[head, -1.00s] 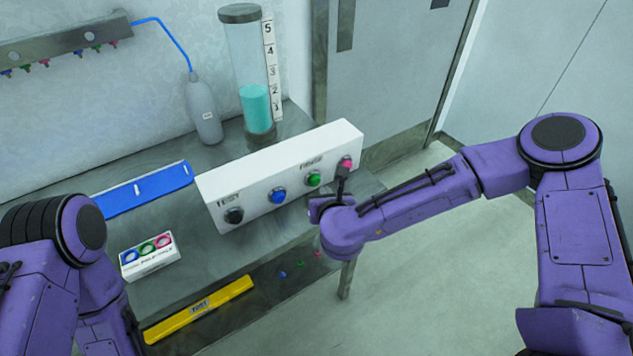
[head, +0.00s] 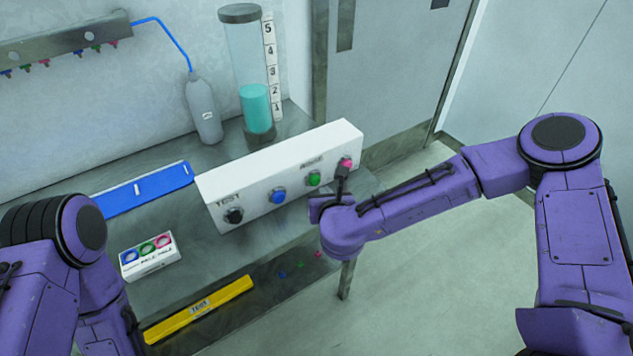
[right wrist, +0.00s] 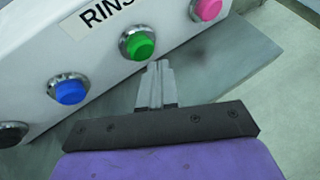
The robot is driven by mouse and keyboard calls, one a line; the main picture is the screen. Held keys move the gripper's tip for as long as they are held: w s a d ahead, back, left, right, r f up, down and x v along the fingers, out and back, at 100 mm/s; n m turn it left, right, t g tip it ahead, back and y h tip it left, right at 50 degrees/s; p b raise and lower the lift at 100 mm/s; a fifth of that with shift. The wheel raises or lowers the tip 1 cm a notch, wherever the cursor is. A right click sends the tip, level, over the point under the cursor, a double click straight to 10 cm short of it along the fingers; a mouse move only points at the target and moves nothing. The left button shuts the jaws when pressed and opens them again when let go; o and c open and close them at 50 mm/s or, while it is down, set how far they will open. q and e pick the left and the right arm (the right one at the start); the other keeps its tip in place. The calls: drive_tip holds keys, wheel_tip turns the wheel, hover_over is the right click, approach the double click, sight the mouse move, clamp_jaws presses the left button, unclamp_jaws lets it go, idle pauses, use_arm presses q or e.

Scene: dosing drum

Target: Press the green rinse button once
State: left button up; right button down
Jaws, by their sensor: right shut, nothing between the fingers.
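The green button (head: 313,178) is on the front of a white panel box (head: 250,176), under a label that reads "RINS…" in the right wrist view. It also shows there as a domed green cap (right wrist: 137,44) in a metal ring. My right gripper (head: 343,171) is shut and empty in front of the panel. In the right wrist view its fingertips (right wrist: 159,66) point at the panel, just below and right of the green button, and appear apart from it. My left arm is at the left edge; its gripper is not visible.
A blue button (head: 278,196) and a black button (head: 233,216) are left of the green one; a pink button (head: 346,163) is right. Behind the panel stands a cylinder (head: 255,105) of teal liquid. A small button box (head: 148,257) and yellow bar (head: 199,309) are nearer.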

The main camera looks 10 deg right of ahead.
drive_tip(key=shift+w, duration=0.15)
drive_tip(key=shift+w+a, duration=0.15)
drive_tip(key=shift+w, duration=0.1)
drive_tip(key=shift+w+a+b, duration=0.15)
drive_tip(key=shift+w+b, duration=0.2)
drive_tip(key=shift+w, duration=0.1)
idle(0.7)
idle(0.3)
drive_tip(key=shift+s+d, duration=0.3)
drive_tip(key=shift+s, duration=0.55)
drive_tip(key=s, duration=0.1)
drive_tip(key=s+d, duration=0.1)
drive_tip(key=s, duration=0.2)
drive_tip(key=shift+s+d, duration=0.35)
drive_tip(key=shift+f, duration=0.1)
